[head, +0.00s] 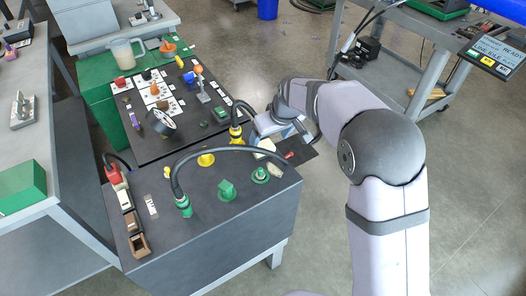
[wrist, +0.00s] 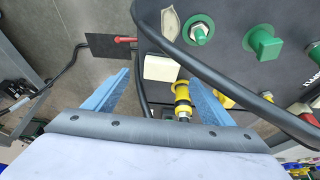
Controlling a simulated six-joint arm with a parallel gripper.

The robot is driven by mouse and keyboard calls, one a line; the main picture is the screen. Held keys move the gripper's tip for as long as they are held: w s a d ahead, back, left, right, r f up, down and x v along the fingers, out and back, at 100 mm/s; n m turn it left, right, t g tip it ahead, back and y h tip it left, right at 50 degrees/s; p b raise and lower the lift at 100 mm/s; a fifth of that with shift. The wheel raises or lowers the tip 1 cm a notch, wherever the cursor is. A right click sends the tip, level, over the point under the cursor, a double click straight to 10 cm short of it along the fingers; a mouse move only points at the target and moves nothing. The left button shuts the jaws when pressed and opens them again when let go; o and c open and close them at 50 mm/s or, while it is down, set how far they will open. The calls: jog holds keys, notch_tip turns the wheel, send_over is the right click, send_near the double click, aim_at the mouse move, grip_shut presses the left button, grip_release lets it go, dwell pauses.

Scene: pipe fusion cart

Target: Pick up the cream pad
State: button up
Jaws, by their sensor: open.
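The cream pad (wrist: 160,68) is a small pale block in the wrist view, lying at the edge of the dark cart top. In the head view the pad (head: 266,145) shows at the cart's far right corner, close beside my gripper (head: 284,133). My gripper (wrist: 158,78) is open, its two blue fingers reaching forward on either side of the pad, with the pad between and slightly beyond their tips. I see no contact between fingers and pad. The exact height of the fingers over it cannot be told.
A yellow connector (wrist: 182,92) stands right of the pad, close to the right finger. A thick black cable (wrist: 215,70) arches past it. A dark plate with a red handle (wrist: 124,40) lies left. Green fittings (head: 227,190) stand on the cart top (head: 240,225).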

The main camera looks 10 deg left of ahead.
aim_at(264, 147)
jog(key=shift+a+p+x, duration=0.2)
jog(key=shift+p+x, duration=0.95)
jog(key=shift+x, duration=2.5)
jog(key=shift+c, duration=0.7)
jog(key=c, duration=1)
